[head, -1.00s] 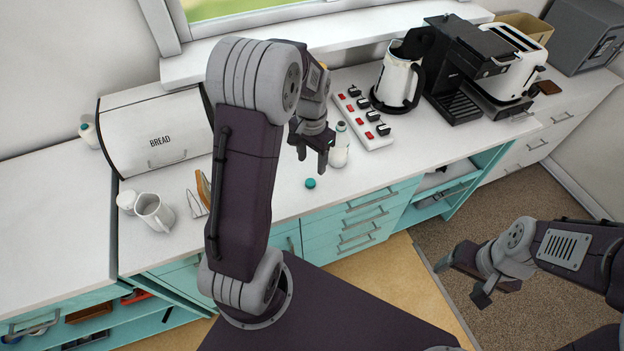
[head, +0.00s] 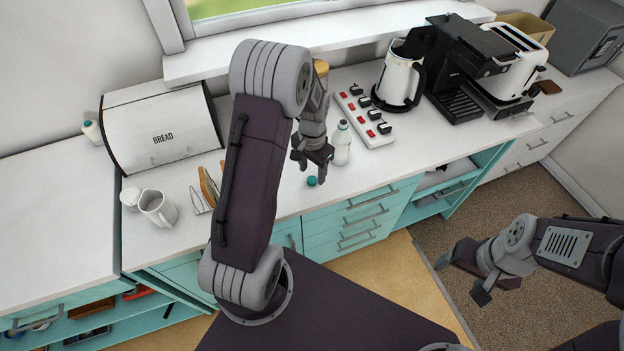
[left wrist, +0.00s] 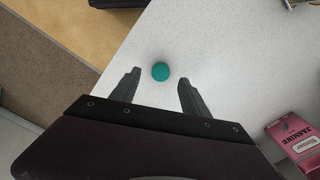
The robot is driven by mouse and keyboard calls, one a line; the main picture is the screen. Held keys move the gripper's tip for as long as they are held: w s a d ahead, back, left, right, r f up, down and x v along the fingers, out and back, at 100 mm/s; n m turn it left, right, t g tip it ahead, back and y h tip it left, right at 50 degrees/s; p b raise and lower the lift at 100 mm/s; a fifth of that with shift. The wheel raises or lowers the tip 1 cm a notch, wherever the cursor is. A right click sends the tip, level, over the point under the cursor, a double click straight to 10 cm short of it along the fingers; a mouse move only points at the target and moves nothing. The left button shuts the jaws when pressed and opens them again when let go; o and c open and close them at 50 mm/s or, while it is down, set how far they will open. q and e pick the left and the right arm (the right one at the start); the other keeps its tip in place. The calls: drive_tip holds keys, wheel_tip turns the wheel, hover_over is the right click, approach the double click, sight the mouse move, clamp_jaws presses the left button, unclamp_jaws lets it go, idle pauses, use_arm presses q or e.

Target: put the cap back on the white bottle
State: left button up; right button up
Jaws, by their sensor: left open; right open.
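The teal cap (head: 312,181) lies on the white counter near its front edge. It also shows in the left wrist view (left wrist: 160,71), just beyond and between my left fingertips. The white bottle (head: 341,146) stands upright on the counter, to the right of my left gripper and behind the cap; its top looks pale, with no teal cap seen on it. My left gripper (head: 312,170) is open and empty, pointing down close above the cap. My right gripper (head: 463,277) is open and empty, over the floor away from the counter.
A power strip (head: 366,116), kettle (head: 399,78) and coffee machine (head: 459,72) stand right of the bottle. A toast rack (head: 205,190), pitcher (head: 157,208) and bread bin (head: 161,132) are on the left. A pink jasmine box (left wrist: 297,140) lies near my left gripper.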

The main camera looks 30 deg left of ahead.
sight(312, 179)
use_arm(q)
wheel_tip(312, 179, down, 3)
drive_tip(key=shift+w+a+f, duration=0.1)
drive_tip(key=shift+c, duration=0.3)
clamp_jaws()
wheel_tip(312, 179, up, 10)
idle(0.5)
